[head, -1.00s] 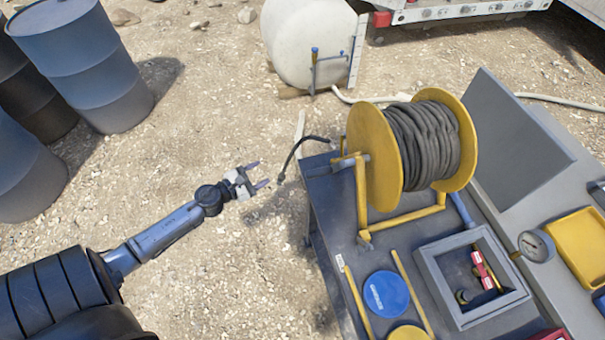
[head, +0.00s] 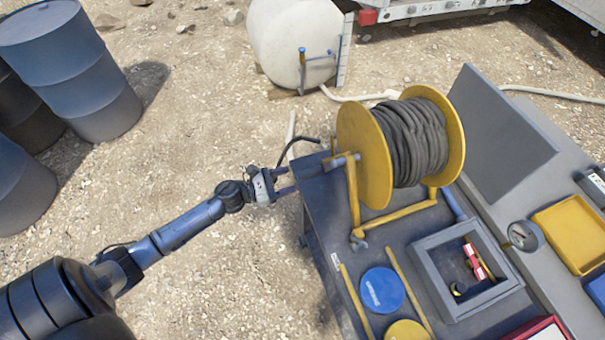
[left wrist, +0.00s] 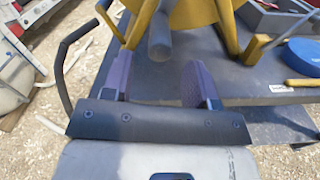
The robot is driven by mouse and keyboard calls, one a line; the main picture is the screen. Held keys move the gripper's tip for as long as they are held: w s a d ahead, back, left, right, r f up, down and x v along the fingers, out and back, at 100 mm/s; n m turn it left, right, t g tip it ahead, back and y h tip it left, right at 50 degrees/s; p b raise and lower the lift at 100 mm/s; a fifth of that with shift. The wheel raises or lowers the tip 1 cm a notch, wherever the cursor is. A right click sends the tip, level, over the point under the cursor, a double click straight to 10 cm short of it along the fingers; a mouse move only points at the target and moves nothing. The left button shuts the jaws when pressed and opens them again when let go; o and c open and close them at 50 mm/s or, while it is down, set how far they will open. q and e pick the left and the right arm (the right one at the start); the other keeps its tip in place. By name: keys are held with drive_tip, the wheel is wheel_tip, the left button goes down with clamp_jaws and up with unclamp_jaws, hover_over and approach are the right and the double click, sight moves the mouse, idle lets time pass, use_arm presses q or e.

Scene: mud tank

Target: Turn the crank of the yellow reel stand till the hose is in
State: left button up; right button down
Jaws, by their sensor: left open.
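The yellow reel stand (head: 363,155) stands on the grey bench, with dark hose (head: 413,140) wound on its drum. A grey axle stub (head: 342,160) sticks out of its left side. A thin dark bent rod (head: 294,143) reaches out beyond the bench edge; I cannot tell whether it is the crank or the hose end. My left gripper (head: 287,181) is open and empty, just left of the bench edge. In the left wrist view, the bent rod (left wrist: 63,60) lies left of the fingers, and the stub (left wrist: 160,38) is ahead between them. My right gripper is out of view.
The grey bench (head: 325,225) carries a blue lid (head: 382,290), a recessed grey box (head: 437,283) and a yellow tray (head: 570,238). Blue drums (head: 70,70) stand at the left. A white tank (head: 295,45) is behind. Gravel between is clear.

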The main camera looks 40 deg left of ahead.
sight(303, 176)
use_arm(q)
drive_tip(key=shift+x, duration=2.65)
clamp_jaws()
